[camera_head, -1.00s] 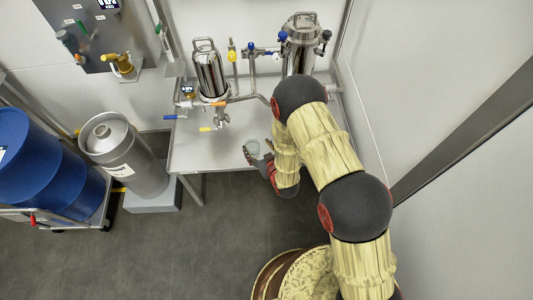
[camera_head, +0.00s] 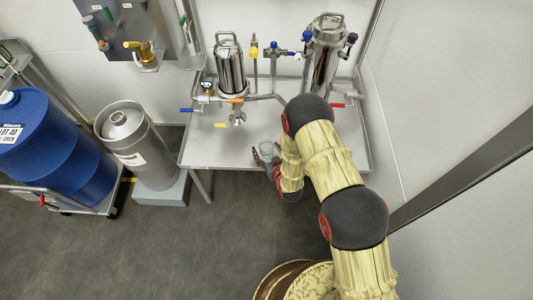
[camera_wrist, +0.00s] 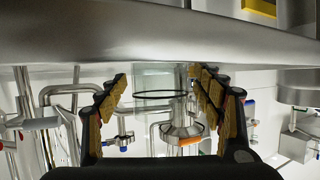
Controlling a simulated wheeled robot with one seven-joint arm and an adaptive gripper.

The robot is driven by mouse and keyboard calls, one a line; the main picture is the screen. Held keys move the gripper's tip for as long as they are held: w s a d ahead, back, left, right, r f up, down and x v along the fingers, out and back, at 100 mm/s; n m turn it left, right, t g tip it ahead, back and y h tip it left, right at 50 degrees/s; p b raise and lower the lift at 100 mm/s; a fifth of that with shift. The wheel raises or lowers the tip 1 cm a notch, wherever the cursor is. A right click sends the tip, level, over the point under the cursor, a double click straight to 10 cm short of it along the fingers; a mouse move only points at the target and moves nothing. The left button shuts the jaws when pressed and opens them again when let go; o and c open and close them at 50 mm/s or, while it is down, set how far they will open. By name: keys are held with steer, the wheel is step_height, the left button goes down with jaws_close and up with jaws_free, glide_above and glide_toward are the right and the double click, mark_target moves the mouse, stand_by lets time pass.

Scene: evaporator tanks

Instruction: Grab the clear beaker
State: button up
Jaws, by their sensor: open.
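The clear beaker (camera_head: 266,148) stands near the front edge of the steel table (camera_head: 215,152), in front of the piping. In the wrist view, which looks upside down, the see-through beaker (camera_wrist: 160,82) shows between my two finger rows, with its dark rim ring visible. My gripper (camera_head: 266,157) is open, with its fingers on either side of the beaker. In the wrist view my gripper (camera_wrist: 158,85) has a gap beside the beaker on both sides. Whether any finger touches the glass cannot be told. My wrist and forearm hide part of the table.
Two steel filter vessels, a left one (camera_head: 230,65) and a right one (camera_head: 325,50), stand behind with pipes and coloured valve handles. A grey keg (camera_head: 140,145) and a blue drum (camera_head: 55,150) stand at the left. The right wall (camera_head: 430,100) is close to my arm.

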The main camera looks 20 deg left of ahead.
steer(key=shift+c, duration=1.3)
steer(key=shift+w, duration=0.1)
steer(key=c, duration=1)
steer(key=shift+r, duration=0.1)
